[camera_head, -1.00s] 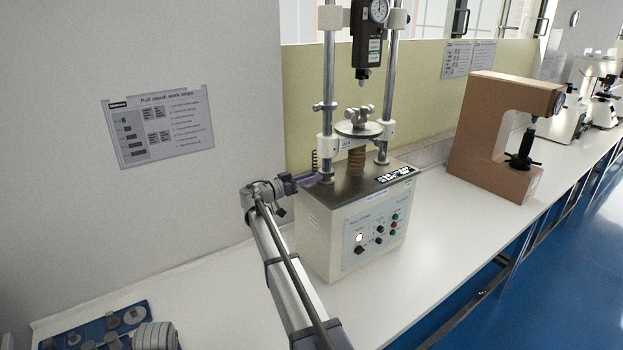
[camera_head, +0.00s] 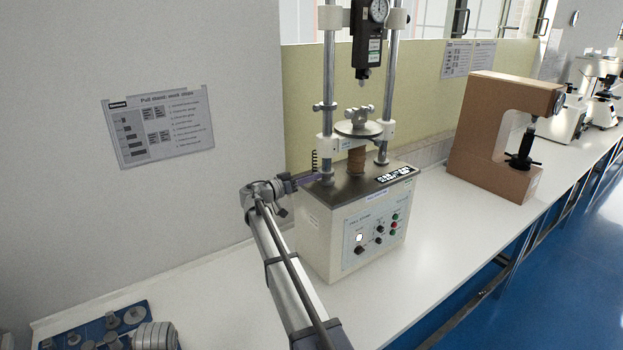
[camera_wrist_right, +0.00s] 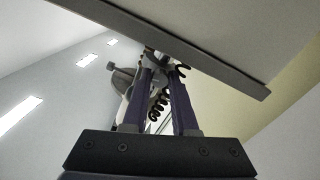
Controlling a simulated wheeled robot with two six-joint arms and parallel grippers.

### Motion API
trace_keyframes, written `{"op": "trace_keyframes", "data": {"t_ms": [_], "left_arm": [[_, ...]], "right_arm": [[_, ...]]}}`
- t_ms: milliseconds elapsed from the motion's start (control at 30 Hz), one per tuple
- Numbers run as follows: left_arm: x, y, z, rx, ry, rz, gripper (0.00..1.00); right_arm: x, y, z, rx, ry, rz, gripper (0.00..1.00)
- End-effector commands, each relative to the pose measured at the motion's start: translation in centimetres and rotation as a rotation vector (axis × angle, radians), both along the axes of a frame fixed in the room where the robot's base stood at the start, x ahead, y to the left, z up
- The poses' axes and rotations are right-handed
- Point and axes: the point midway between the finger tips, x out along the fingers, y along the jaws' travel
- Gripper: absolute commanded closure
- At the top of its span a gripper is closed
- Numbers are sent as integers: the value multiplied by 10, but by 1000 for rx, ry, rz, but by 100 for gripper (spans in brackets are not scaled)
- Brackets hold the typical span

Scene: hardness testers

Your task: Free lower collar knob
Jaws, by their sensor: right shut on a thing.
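The pull stand (camera_head: 352,225) is a pale box with two steel columns and a round platform (camera_head: 358,129). My right gripper (camera_head: 316,177) reaches in from the left at the foot of the left column (camera_head: 328,150), just above the box top. In the right wrist view its two purple fingers (camera_wrist_right: 160,66) close in on the lower collar knob, which is small and mostly hidden between the tips. A dark coiled spring (camera_wrist_right: 158,104) shows between the fingers, behind them. My left gripper is out of view.
A black force gauge (camera_head: 367,45) hangs above the platform. A brown hardness tester (camera_head: 500,140) stands to the right on the white bench (camera_head: 440,235). A blue tray (camera_head: 85,335) with grey weights lies at the front left. The wall is close on the left.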

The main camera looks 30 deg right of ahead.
Motion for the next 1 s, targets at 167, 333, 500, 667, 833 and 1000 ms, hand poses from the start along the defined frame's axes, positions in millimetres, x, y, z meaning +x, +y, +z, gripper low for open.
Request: {"op": "trace_keyframes", "data": {"t_ms": [167,333,500,667,833,1000], "left_arm": [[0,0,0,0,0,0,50],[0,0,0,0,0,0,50],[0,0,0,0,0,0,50],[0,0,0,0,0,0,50],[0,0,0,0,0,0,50],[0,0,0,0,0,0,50]], "right_arm": [[0,0,0,-12,159,0,100],[0,0,0,-25,320,0,100],[0,0,0,-38,482,0,100],[0,0,0,-50,633,0,100],[0,0,0,-63,793,0,100],[0,0,0,-75,955,1,100]]}}
